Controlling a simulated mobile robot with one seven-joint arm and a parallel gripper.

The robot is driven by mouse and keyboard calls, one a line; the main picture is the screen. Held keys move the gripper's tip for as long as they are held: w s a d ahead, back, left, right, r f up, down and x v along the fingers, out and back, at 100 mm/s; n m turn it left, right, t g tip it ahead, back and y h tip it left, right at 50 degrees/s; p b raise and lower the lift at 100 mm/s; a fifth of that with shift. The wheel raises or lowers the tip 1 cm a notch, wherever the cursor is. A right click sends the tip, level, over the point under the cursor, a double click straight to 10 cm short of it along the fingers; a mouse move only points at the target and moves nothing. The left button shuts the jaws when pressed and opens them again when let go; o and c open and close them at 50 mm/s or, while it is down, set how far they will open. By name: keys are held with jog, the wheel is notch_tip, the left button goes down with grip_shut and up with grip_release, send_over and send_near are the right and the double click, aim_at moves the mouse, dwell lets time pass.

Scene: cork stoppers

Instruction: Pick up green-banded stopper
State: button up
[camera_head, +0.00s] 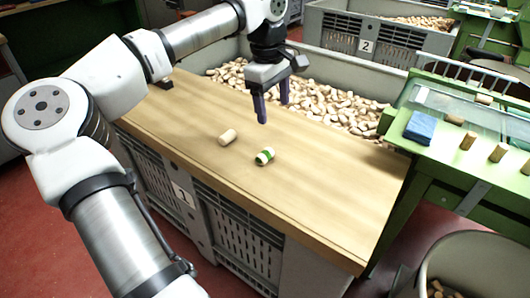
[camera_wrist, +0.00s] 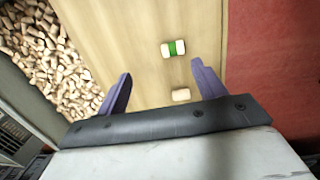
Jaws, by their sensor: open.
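The green-banded stopper (camera_head: 264,156) lies on its side on the wooden board (camera_head: 330,200). A plain cork stopper (camera_head: 227,137) lies to its left on the same board. My gripper (camera_head: 274,107) is open and empty, above the board and behind both stoppers in the head view. In the wrist view the green-banded stopper (camera_wrist: 173,48) lies beyond the gap between my purple fingers (camera_wrist: 160,84), and the plain stopper (camera_wrist: 181,95) is nearer, between the fingers and closer to the right one. Neither stopper is touched.
A grey bin full of corks (camera_head: 335,105) lies behind the board. A green bench (camera_head: 470,140) at the right carries a blue block (camera_head: 420,127) and several stoppers. Bare board surrounds the two stoppers; its front edge drops to the red floor (camera_head: 90,250).

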jog(key=a+f+y, duration=0.1)
jog(key=a, duration=0.2)
send_over(263, 152)
jog(key=f, duration=0.7)
jog(key=shift+w+a+f, duration=0.15)
jog(key=shift+w+a, duration=0.1)
jog(key=shift+w, duration=0.05)
jog(key=shift+s+d+f+p, duration=0.1)
jog(key=shift+d+f+p, duration=0.05)
jog(key=shift+f, duration=1.35)
jog(key=shift+s+d+f+p, duration=0.1)
jog(key=shift+f+p, duration=0.05)
jog(key=shift+f, duration=1.3)
jog(key=c, duration=1.1)
